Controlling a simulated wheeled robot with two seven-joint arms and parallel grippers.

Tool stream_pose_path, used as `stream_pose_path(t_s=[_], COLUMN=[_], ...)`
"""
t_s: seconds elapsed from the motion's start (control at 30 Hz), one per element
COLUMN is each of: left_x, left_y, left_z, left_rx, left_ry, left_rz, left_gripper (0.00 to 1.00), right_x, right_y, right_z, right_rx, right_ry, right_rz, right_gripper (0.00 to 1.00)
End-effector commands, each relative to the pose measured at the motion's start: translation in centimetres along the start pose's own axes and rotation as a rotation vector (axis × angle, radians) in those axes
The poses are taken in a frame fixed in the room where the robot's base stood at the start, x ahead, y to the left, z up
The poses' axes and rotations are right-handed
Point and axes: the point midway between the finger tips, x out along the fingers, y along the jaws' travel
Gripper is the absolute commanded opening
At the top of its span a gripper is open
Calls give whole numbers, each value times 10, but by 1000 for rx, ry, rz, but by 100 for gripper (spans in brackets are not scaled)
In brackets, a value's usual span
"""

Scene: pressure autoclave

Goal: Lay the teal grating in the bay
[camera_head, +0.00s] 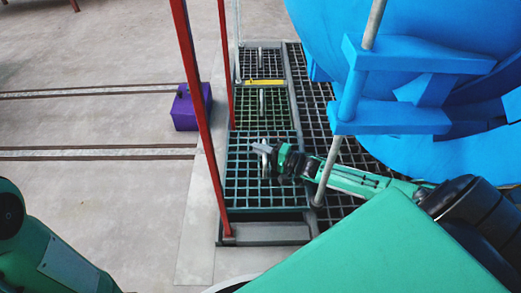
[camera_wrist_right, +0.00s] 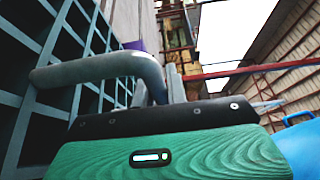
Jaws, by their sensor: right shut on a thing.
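The teal grating (camera_head: 245,183) is in the nearest part of the walkway frame, over or in the bay. A dark gap (camera_head: 266,216) shows between its near edge and the frame's near end. I cannot tell whether it is seated flush or held slightly above. My right gripper (camera_head: 265,158) is shut on the grating's grey bent handle. The handle (camera_wrist_right: 95,69) and the grating's bars (camera_wrist_right: 28,60) fill the left of the right wrist view, with my right gripper (camera_wrist_right: 168,88) at the handle. My left gripper is out of view.
A green grating (camera_head: 262,108) with a handle lies beyond, then another with a yellow strip (camera_head: 264,83). Dark grating (camera_head: 318,110) runs along the right. Red posts (camera_head: 200,110), a grey pole (camera_head: 335,150) and the blue vessel (camera_head: 430,40) stand close. A purple box (camera_head: 190,106) sits left.

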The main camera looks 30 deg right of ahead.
Motion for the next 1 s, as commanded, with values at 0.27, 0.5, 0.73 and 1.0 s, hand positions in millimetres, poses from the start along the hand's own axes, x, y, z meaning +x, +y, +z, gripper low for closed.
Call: stream_pose_path(t_s=[0.27,0.5,0.73,1.0], left_x=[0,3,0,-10], left_y=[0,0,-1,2], left_z=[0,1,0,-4], left_rx=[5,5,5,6], left_ry=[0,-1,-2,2], left_rz=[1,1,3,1], left_gripper=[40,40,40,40], right_x=[1,1,0,0], right_y=[-4,-5,4,25], right_z=[-1,-1,-1,-1], right_rx=[-2,-1,-1,-3], right_ry=[0,0,0,0], right_rz=[-7,-7,-5,-7], right_gripper=[0,0,0,0])
